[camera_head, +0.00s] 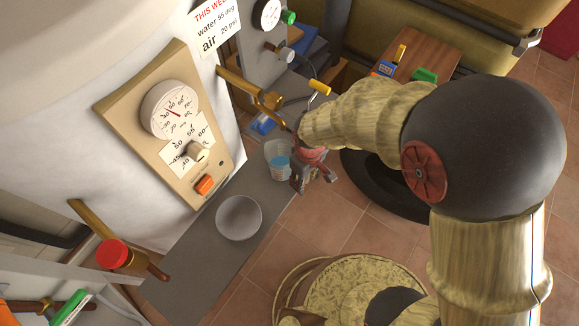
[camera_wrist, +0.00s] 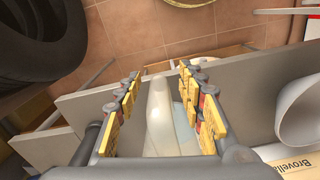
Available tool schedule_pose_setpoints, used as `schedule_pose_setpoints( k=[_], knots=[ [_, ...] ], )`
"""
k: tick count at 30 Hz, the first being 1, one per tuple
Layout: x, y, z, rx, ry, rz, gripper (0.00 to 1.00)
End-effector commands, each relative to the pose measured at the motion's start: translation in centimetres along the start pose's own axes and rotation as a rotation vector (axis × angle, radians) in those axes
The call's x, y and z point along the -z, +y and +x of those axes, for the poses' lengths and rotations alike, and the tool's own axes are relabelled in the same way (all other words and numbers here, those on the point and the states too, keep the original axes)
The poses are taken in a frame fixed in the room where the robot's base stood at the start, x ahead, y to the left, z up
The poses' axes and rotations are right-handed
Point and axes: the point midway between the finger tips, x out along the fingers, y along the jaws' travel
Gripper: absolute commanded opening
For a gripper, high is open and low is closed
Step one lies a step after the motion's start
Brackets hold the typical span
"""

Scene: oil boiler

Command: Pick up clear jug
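The clear jug (camera_head: 277,160) stands on the grey shelf, with blue showing in its lower part. In the wrist view its pale translucent handle side (camera_wrist: 160,112) lies between my fingers. My gripper (camera_head: 312,180) is just to the right of the jug in the head view. In the wrist view my gripper (camera_wrist: 158,82) is open, with yellow-padded fingers on either side of the jug. A gap shows on the left of the handle; contact on the right cannot be told. The jug's far side and base are partly hidden.
A grey bowl (camera_head: 239,217) sits on the same narrow grey shelf (camera_head: 200,250). The boiler panel (camera_head: 165,120) rises at left. A brass valve (camera_head: 268,98) is above the jug. A black tyre (camera_wrist: 40,45) lies beyond the shelf on the tiled floor.

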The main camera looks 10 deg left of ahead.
Motion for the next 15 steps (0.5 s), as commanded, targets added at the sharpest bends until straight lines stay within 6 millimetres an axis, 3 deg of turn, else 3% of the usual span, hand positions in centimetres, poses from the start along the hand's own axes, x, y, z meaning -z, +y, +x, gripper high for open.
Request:
schedule_pose_setpoints(
  k=[15],
  knots=[
    [-0.02, 0.0, -0.02, 0.0, -0.001, 0.0, 0.11]
  ],
)
